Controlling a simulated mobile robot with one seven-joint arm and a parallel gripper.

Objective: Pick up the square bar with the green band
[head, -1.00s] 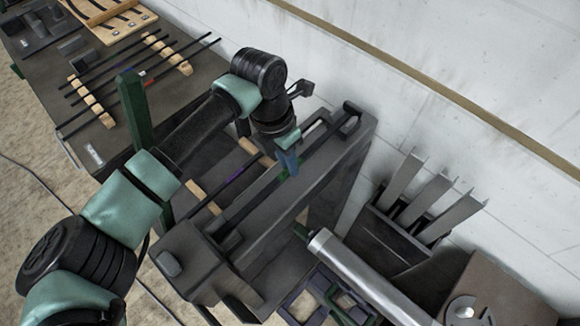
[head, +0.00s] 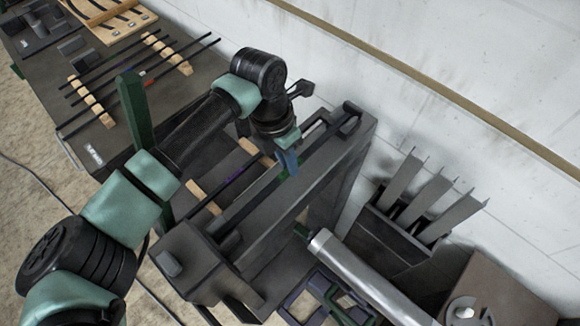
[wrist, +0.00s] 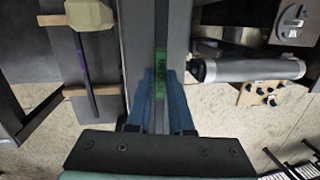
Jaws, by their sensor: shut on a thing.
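The square bar with the green band (wrist: 161,62) is a thin dark bar running up the middle of the wrist view, over the long grey beam. My gripper (wrist: 156,85) has blue fingers, which are shut on the bar. In the head view my gripper (head: 287,163) is at the grey machine, with a bit of green showing beside the fingers. Whether the bar touches the beam or is clear of it, I cannot tell. Part of the bar is hidden by my fingers and wrist.
A bar with a purple band (wrist: 91,99) lies on wooden rests left of the beam. A grey cylinder (head: 365,275) and a bin with upright plates (head: 405,235) are at the right. More thin bars lie on a dark table (head: 165,112). The wall is close behind.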

